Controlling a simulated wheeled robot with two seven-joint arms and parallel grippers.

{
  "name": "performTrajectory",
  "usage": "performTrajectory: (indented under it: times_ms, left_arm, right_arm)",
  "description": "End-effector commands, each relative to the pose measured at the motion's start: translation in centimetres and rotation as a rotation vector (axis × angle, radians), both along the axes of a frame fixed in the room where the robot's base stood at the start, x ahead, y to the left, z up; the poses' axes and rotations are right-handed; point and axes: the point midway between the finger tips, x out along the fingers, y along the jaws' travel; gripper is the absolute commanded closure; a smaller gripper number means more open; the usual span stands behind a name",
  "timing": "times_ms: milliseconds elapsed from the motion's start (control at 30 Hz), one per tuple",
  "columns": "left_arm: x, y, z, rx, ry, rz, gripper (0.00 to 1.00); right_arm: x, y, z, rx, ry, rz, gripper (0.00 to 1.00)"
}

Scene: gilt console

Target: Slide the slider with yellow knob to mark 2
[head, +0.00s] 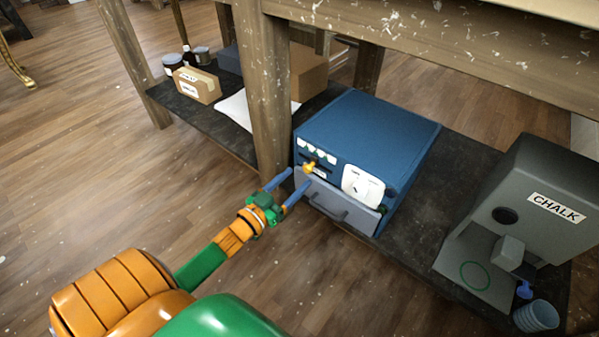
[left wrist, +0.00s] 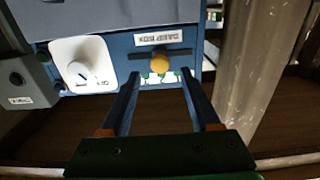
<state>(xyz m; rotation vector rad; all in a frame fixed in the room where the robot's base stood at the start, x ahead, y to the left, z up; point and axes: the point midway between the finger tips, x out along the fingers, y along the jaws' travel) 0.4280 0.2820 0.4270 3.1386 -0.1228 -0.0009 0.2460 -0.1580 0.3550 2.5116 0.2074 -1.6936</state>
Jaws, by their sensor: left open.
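The slider's yellow knob (head: 309,167) is on the front of a blue box (head: 372,135), near its upper left, below a row of white mark tags (head: 316,150). In the left wrist view the knob (left wrist: 159,64) sits on a dark horizontal slot, with the white tags partly hidden behind it. The numbers on the tags are too small to read. My left gripper (head: 299,178) is open in front of the knob. In the left wrist view its fingertips (left wrist: 160,74) lie either side of the knob, with gaps visible. I cannot tell the remaining depth.
A white dial plate (head: 363,187) and a grey drawer front with a handle (head: 328,204) share the box front. A wooden table leg (head: 268,110) stands close left of the box. A grey chalk dispenser (head: 530,195) and a cup (head: 536,316) stand right. Open floor lies in front.

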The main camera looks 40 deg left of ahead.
Motion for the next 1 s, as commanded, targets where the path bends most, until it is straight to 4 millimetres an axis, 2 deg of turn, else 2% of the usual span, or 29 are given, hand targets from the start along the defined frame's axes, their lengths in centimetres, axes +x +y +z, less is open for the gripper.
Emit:
performTrajectory:
  times_ms: [100, 267, 733, 767, 867, 900, 1000]
  left_arm:
    - [-1.9, 0.1, 0.3, 0.000, 0.003, 0.001, 0.37]
    - [-3.6, 0.3, 0.2, -0.001, 0.001, 0.000, 0.37]
    - [-3.7, 0.2, -0.2, 0.001, 0.012, 0.005, 0.37]
    - [-3.7, 0.1, -0.6, 0.002, 0.036, 0.013, 0.37]
    - [-4.2, -1.2, -4.0, 0.018, 0.229, 0.062, 0.37]
    - [-4.9, -2.0, -5.9, 0.030, 0.343, 0.080, 0.37]
    - [-7.6, -4.5, -9.9, 0.066, 0.623, 0.093, 0.37]
  right_arm:
    - [-1.9, -0.5, -0.9, -0.017, 0.110, -0.007, 0.50]
    - [-1.5, -0.4, -2.4, -0.018, 0.110, -0.007, 0.50]
    - [-1.4, -0.4, -2.7, -0.018, 0.108, -0.008, 0.50]
    - [-1.4, -0.4, -2.8, -0.019, 0.109, -0.008, 0.50]
    - [-1.3, -0.4, -3.4, -0.020, 0.115, -0.008, 0.50]
    - [-1.3, -0.4, -3.7, -0.020, 0.118, -0.008, 0.50]
    - [-1.2, -0.4, -4.6, -0.022, 0.123, -0.008, 0.50]
